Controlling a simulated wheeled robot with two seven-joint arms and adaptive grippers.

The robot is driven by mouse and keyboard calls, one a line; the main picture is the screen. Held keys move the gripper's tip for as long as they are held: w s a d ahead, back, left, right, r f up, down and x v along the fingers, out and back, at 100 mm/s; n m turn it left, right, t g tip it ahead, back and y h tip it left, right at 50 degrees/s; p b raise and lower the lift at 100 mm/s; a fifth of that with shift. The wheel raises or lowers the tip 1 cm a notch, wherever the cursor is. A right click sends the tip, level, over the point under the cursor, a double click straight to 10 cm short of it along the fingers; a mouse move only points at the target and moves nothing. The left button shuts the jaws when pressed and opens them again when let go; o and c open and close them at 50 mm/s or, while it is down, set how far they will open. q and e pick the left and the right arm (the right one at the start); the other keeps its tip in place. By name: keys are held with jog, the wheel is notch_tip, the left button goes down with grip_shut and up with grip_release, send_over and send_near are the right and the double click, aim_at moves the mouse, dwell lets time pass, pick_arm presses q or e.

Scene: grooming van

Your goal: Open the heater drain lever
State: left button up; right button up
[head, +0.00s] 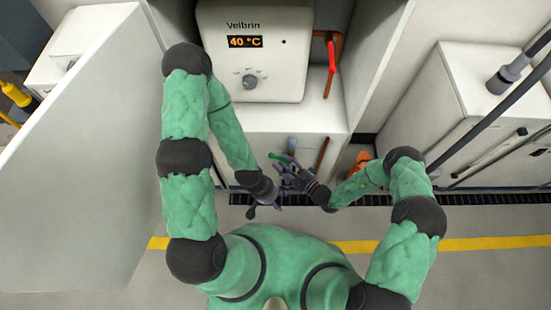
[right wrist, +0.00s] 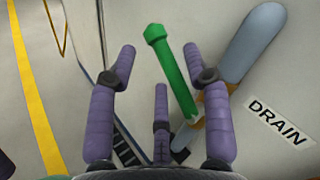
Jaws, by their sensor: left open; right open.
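The green drain lever (right wrist: 172,68) shows in the right wrist view as a straight bar, beside a label (right wrist: 277,121) reading DRAIN. In the head view a small part of the lever (head: 281,157) shows below the heater (head: 254,50). My right gripper (head: 288,170) is beside it. In the right wrist view my right gripper (right wrist: 160,57) is open, and the lever appears between its spread fingers. I cannot tell whether they touch it. My left gripper (head: 263,204) is open and empty, just lower left of the right one.
A red lever (head: 332,56) sits on a copper pipe right of the heater. A large white panel (head: 85,150) fills the left side. White cabinets (head: 415,105) stand at the right. An orange object (head: 361,160) is near the right forearm. Floor with a yellow line (head: 470,243) lies below.

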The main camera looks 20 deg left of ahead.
jog(key=shift+b+x, duration=0.35)
jog(key=shift+x, duration=1.55)
grip_shut()
